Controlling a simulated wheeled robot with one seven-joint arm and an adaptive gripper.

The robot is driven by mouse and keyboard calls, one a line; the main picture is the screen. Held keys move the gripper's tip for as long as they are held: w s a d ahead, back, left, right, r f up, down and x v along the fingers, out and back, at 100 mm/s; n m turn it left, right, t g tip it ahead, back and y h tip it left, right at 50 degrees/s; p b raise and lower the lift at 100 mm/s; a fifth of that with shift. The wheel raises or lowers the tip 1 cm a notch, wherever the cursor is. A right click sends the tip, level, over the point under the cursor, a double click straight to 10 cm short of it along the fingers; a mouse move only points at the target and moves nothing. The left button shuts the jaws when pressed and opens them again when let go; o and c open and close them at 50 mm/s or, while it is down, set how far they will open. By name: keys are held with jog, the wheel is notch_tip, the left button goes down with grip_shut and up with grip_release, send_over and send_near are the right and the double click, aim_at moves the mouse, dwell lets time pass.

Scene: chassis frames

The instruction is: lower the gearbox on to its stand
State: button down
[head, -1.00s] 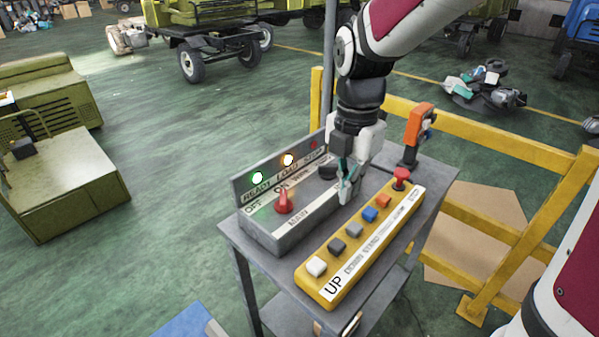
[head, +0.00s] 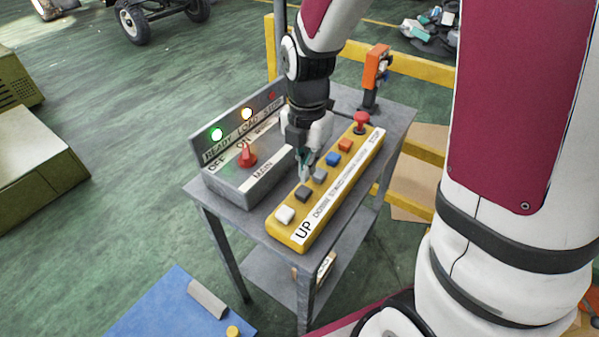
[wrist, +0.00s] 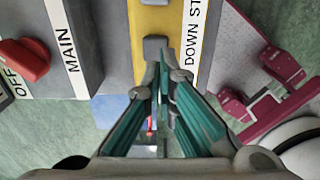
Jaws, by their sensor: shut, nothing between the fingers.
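The yellow control box (head: 318,208) lies on a grey cart, with a row of square buttons and a label starting UP, DOWN. From the near end come a white button (head: 285,215), a dark grey button (head: 303,194), a grey button (head: 320,176), a blue one and an orange one. A red mushroom button (head: 361,122) is at the far end. My gripper (head: 305,177) is shut and empty, pointing down over the dark and mid grey buttons. In the wrist view a grey button (wrist: 155,47) is just beyond the fingertips; contact cannot be told. I see no identifiable gearbox or stand.
A grey switch box (head: 235,180) with a red knob (head: 246,156) and lit green and amber lamps stands left of the yellow box. An orange device (head: 375,68) stands at the cart's back. Yellow railing (head: 420,73) runs behind. Green floor is open to the left.

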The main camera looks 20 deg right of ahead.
aim_at(305, 192)
jog(key=shift+f, duration=2.45)
